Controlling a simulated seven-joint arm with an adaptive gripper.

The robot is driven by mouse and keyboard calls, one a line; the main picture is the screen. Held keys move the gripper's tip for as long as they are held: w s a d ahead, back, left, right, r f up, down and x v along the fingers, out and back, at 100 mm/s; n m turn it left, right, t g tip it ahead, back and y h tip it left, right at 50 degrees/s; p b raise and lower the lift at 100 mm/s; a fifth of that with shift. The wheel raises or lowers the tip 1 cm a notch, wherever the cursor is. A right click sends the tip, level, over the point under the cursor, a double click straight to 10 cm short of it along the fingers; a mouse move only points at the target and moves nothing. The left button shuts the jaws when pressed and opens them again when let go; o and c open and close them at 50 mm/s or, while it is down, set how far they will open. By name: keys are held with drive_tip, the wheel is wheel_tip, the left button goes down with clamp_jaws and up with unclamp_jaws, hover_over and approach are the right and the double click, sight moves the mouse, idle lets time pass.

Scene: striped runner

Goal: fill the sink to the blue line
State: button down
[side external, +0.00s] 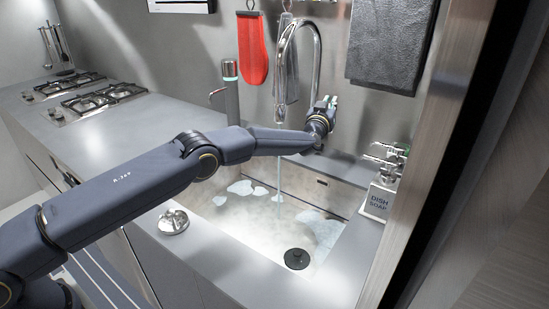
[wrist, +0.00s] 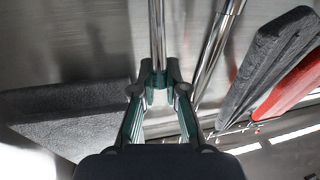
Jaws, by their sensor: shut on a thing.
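The sink (side external: 232,253) holds cloudy water with patches of white foam (side external: 240,187). A thin stream of water (side external: 280,178) falls into it from the curved chrome tap (side external: 317,55). A round black plug (side external: 297,259) shows near the front of the basin. I cannot make out a blue line for certain. My gripper (side external: 325,104) is at the back of the sink, beside the tap. In the wrist view, my gripper (wrist: 160,84) is shut on a thin upright chrome rod (wrist: 157,35), apparently the tap's lever. The tap's pipe (wrist: 215,50) stands just right of it.
A dish soap holder (side external: 377,203) stands at the sink's right edge. A silver dish (side external: 173,221) sits on the left rim. A flask (side external: 230,90) stands behind my arm. A red mitt (side external: 252,48) and grey towel (side external: 391,45) hang behind. The counter (side external: 110,130) is mostly clear.

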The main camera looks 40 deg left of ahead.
drive_tip(key=shift+s+a+f, duration=0.15)
drive_tip(key=shift+a+f, duration=0.1)
drive_tip(key=shift+f, duration=0.1)
drive_tip(key=shift+s+a+f+t, duration=0.1)
drive_tip(key=shift+s+f+t, duration=0.2)
drive_tip(key=shift+s+t, duration=0.25)
drive_tip(key=shift+f+y, duration=0.1)
drive_tip(key=shift+y, duration=0.2)
drive_tip(key=shift+s+f+n+t+y, duration=0.3)
drive_tip(key=shift+s+n+t, duration=0.15)
drive_tip(key=shift+t, duration=0.2)
drive_tip(key=shift+s, duration=0.2)
drive_tip(key=shift+s+f+t, duration=0.25)
drive_tip(key=shift+t, duration=0.25)
drive_tip(key=shift+r, duration=0.1)
idle(5.3)
